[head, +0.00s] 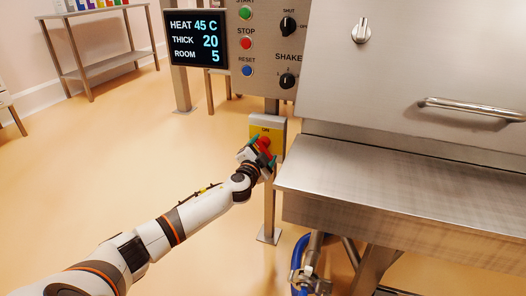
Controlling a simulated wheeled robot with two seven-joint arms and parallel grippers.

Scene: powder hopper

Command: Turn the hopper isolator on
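The hopper isolator is a yellow box (278,131) with a red knob (264,143), on a metal post below the control panel. A label at its top seems to read "ON". My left gripper (260,152) is at the lower front of the box, with its fingertips by the red knob. The gripper and wrist hide the lower left of the box. Whether the fingers touch or hold the knob is too small to tell. My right gripper is not in view.
The control panel (260,50) with buttons and black dials is above. A display (196,39) reads HEAT 45 C, THICK 20, ROOM 5. The steel hopper's ledge (400,190) juts out right of the post. A blue hose (299,262) and valve are below. Open floor lies left.

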